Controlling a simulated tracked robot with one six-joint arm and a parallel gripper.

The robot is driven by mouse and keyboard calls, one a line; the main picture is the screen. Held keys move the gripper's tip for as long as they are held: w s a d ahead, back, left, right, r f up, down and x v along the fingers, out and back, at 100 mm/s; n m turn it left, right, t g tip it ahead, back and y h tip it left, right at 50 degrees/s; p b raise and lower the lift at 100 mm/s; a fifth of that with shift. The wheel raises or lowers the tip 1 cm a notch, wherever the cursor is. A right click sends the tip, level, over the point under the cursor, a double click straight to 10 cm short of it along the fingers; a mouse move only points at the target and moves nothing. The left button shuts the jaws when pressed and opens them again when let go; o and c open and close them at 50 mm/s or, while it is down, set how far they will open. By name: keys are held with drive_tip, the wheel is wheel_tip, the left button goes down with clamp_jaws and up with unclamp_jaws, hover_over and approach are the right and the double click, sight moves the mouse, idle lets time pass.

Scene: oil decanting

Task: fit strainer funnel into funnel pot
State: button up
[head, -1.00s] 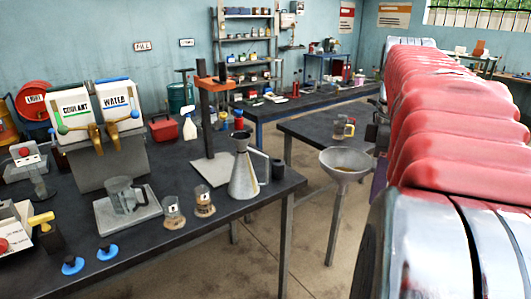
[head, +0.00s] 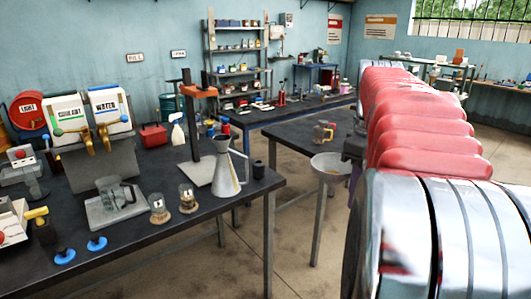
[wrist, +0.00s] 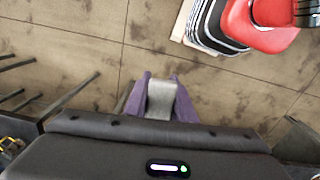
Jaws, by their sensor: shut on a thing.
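The strainer funnel (head: 331,166) is a wide grey bowl, held in the air to the right of the front bench in the head view. My gripper (wrist: 161,98) has purple fingers shut on a grey part of it. In the wrist view only this grey piece (wrist: 161,105) shows between the fingers; the bowl is not visible there. In the head view the fingers are mostly hidden by my arm. The funnel pot (head: 227,175), a grey cone-shaped vessel, stands upright on the bench near its right edge. The funnel is apart from it, to its right.
Bare floor lies between.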

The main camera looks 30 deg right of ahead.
drive_tip(key=w+a+f+m, duration=0.2)
drive_tip(key=w+a+f, duration=0.3)
drive_tip(key=w+f, duration=0.3)
drive_tip(key=w+a+f+m, duration=0.35)
drive_tip(key=w+f, duration=0.35)
drive_tip(key=w, duration=0.4)
drive_tip(key=w+a+f+n, duration=0.1)
drive_tip(key=a+f, duration=0.3)
drive_tip(key=a, duration=0.4)
drive_tip(key=w+a+f+n, duration=0.1)
drive_tip(key=w+a+f, duration=0.2)
drive_tip(key=a+f, duration=0.2)
drive_tip(key=w+a+f+n, duration=0.1)
drive_tip(key=a+f, duration=0.4)
drive_tip(key=a, duration=0.7)
drive_tip(key=shift+w, duration=0.75)
drive_tip(key=shift+s, duration=0.1)
